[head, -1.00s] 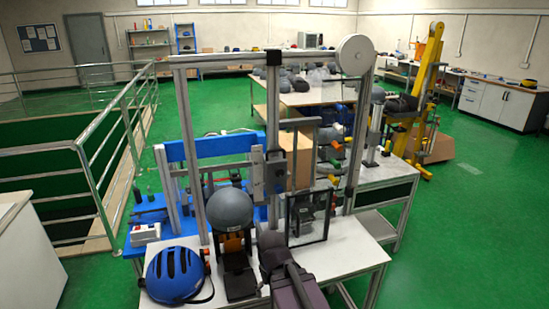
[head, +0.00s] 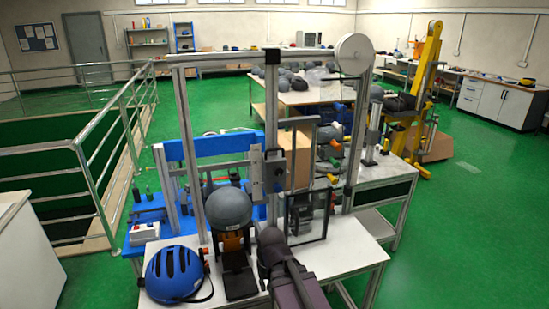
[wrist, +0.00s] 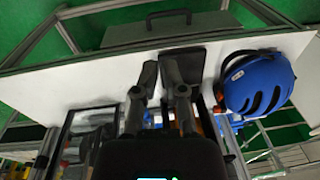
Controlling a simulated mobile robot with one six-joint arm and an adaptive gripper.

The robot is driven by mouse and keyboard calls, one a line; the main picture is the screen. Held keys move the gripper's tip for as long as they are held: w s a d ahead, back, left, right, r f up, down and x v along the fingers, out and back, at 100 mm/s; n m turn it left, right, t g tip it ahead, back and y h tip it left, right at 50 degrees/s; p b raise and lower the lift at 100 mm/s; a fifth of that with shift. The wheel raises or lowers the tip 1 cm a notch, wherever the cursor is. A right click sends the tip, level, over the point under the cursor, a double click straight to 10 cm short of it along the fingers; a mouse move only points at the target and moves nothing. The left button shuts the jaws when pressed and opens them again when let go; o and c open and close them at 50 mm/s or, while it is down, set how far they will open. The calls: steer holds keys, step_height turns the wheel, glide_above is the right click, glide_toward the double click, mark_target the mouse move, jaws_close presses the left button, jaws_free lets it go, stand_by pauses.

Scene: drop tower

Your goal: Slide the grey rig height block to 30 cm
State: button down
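A grey block (head: 257,172) sits on the upright rail of the drop rig, about midway up. A dark plate with a round knob (head: 274,172) is just right of it. No height marks are readable. My gripper (wrist: 160,66) shows in the wrist view with two dark fingers, a narrow gap between them and nothing held. It points over the white tabletop. In the head view my gripper (head: 269,239) is low in front of the rig, below and apart from the grey block; its fingertips are hard to make out there.
A grey headform (head: 229,208) stands on the rig left of my gripper. A blue helmet (head: 174,274) lies on the white table (head: 345,255) at the front left. A dark-framed clear panel (head: 308,216) stands close right of my gripper. Green floor is free at the right.

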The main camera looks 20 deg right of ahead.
steer(key=w+r+m+t+y, duration=0.2)
steer(key=w+r+m+t, duration=0.1)
steer(key=w, duration=0.3)
steer(key=w+a+r+m+t+y, duration=0.1)
steer(key=w+r+m+t+y, duration=0.1)
steer(key=w+m, duration=0.4)
steer(key=w+r+m+t+y, duration=0.2)
steer(key=w+r+m+t, duration=0.2)
steer(key=w, duration=0.4)
steer(key=shift+w+a+r+m+t+y, duration=0.15)
steer(key=shift+a+r+t+y, duration=0.1)
steer(key=shift+r, duration=0.3)
steer(key=shift+w+a+r+m+t+y, duration=0.15)
steer(key=shift+r+t, duration=0.1)
steer(key=shift+r, duration=0.3)
steer(key=m+t+h, duration=0.8)
steer(key=m, duration=1.4)
glide_toward(275, 161)
steer(key=shift+w+d+r+p, duration=0.15)
steer(key=shift+r+p, duration=0.25)
steer(key=shift+r, duration=0.5)
steer(key=shift+n, duration=0.3)
steer(key=shift+w+r, duration=0.15)
steer(key=shift+w, duration=2.3)
steer(key=shift+w+r, duration=0.1)
steer(key=shift+w, duration=2.4)
steer(key=shift+r+p, duration=0.1)
steer(key=shift+p, duration=0.25)
